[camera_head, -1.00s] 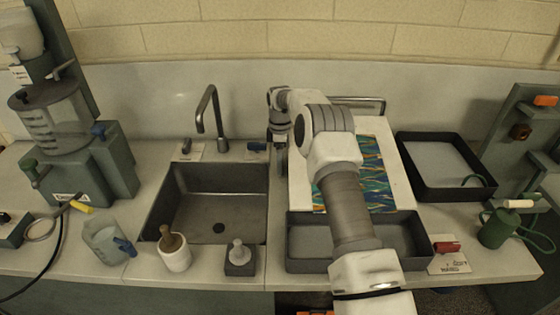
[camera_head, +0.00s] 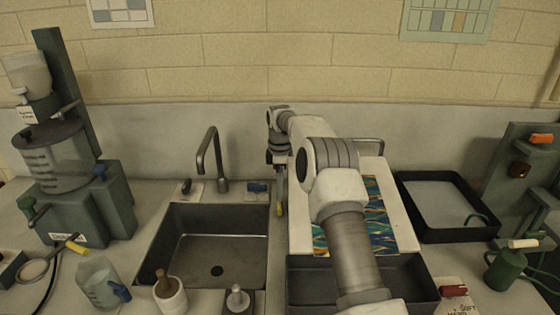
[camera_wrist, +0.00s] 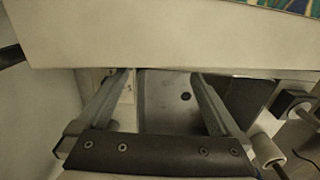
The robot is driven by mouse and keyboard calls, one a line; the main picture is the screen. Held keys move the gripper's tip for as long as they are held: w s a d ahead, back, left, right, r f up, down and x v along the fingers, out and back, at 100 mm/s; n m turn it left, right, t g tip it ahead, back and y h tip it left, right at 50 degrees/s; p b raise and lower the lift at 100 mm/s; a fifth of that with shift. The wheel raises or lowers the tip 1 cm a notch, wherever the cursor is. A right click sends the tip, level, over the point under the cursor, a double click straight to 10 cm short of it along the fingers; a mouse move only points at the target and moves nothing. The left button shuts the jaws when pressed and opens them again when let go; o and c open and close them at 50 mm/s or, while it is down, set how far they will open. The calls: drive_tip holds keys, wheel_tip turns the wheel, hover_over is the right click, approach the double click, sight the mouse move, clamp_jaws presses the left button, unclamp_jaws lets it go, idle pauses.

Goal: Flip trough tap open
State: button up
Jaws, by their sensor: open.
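In the head view a grey spout (camera_head: 213,160) stands behind a dark sink (camera_head: 215,240). A dark lever (camera_head: 186,187) lies left of it, a blue lever (camera_head: 257,187) right of it. A red-handled lever (camera_head: 453,291) lies on a labelled plate right of a dark shallow trough (camera_head: 420,285). I cannot tell which is the trough tap. My gripper (camera_head: 280,207) points down just right of the blue lever, apart from it. In the wrist view my gripper (camera_wrist: 163,76) is open and empty, with the sink visible below between its fingers.
A pale board (camera_head: 300,215) with a patterned sheet lies under my arm. A dark tray (camera_head: 447,235) stands to its right. A white mortar (camera_head: 170,298), a small weight (camera_head: 237,302) and a clear jug (camera_head: 97,282) stand along the front. A dispenser (camera_head: 75,200) stands at left.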

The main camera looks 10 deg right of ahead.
wheel_tip(320, 180, up, 10)
drive_tip(key=p, duration=0.1)
drive_tip(key=shift+r, duration=0.2)
wheel_tip(320, 180, up, 12)
drive_tip(key=m+t, duration=0.2)
drive_tip(key=m, duration=0.1)
hover_over(280, 203)
drive_tip(key=s+a, duration=0.2)
drive_tip(key=s, duration=0.5)
drive_tip(key=s+r+m, duration=0.4)
drive_tip(key=s+r, duration=0.2)
drive_tip(key=s, duration=0.5)
drive_tip(key=s+f+m+t, duration=0.1)
drive_tip(key=s+f+m, duration=0.2)
drive_tip(key=s, duration=1)
drive_tip(key=s+d+f+m+t, duration=0.1)
drive_tip(key=s+m, duration=0.4)
drive_tip(key=s, duration=0.8)
wheel_tip(280, 203, down, 2)
drive_tip(key=shift+f+m+t, duration=0.25)
drive_tip(key=shift+m+t, duration=0.05)
drive_tip(key=shift+t, duration=0.5)
